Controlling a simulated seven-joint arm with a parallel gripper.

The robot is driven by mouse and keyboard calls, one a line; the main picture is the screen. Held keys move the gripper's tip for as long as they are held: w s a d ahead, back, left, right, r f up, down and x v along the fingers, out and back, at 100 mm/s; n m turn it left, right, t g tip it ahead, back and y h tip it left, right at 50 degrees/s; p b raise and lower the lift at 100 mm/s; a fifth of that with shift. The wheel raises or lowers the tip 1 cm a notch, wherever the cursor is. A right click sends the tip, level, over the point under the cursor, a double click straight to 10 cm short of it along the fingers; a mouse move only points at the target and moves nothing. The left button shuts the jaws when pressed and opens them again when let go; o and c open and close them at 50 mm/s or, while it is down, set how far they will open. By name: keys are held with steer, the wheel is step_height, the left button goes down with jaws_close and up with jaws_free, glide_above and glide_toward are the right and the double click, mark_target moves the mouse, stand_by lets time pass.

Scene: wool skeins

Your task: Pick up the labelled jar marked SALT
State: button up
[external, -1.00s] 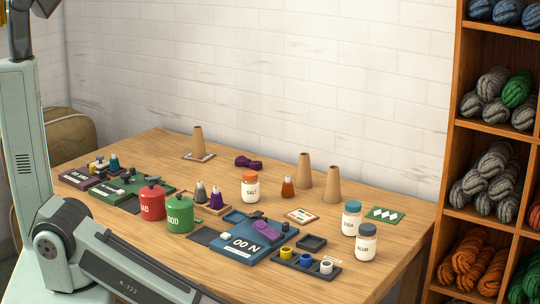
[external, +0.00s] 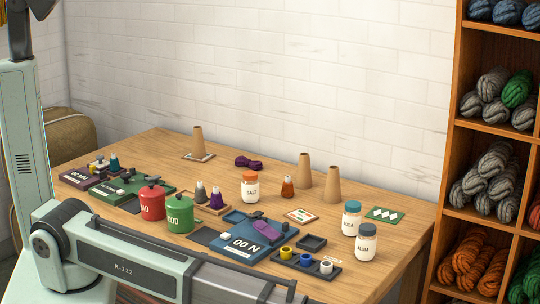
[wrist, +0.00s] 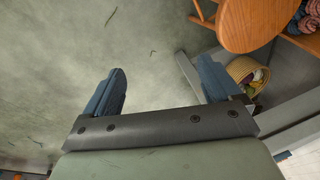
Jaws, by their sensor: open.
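The jar marked SALT (external: 250,188) is a white jar with an orange lid. It stands upright near the middle of the table in the external view, behind a blue tray. Two similar white jars stand to the right: one with a teal lid (external: 351,219) and one with a grey lid (external: 366,243). My gripper (wrist: 165,88) shows in the wrist view with its two blue fingers wide apart and nothing between them. It points at the floor, away from the jars. The gripper is outside the external view, so its distance to the SALT jar cannot be told.
A red canister (external: 152,203) and a green canister (external: 180,214) stand left of the SALT jar. Yarn shelves (external: 450,200) border the table's right. A stool (wrist: 255,22) and basket (wrist: 247,75) show in the wrist view.

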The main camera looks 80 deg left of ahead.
steer(key=w+a+r+n+t+h, duration=0.2)
steer(key=w+a+r+n, duration=0.3)
steer(key=w+a+r, duration=0.7)
steer(key=w+a+r+n+t, duration=0.1)
steer(key=a+r+n, duration=0.1)
steer(key=a+r, duration=0.45)
steer(key=w+a+r+n+t, duration=0.1)
steer(key=a+r+n, duration=0.15)
steer(key=a, duration=0.75)
steer(key=w+a+r+n+t, duration=0.1)
steer(key=a+r, duration=0.4)
steer(key=a, duration=0.4)
steer(key=n+g+y, duration=0.5)
steer(key=n+y, duration=0.1)
steer(key=n, duration=0.5)
glide_toward(252, 171)
steer(key=shift+m, duration=0.25)
steer(key=x, duration=0.6)
steer(key=shift+w+f, duration=0.25)
steer(key=shift+f, duration=0.15)
steer(key=shift+x, duration=2.6)
steer(key=shift+s, duration=0.2)
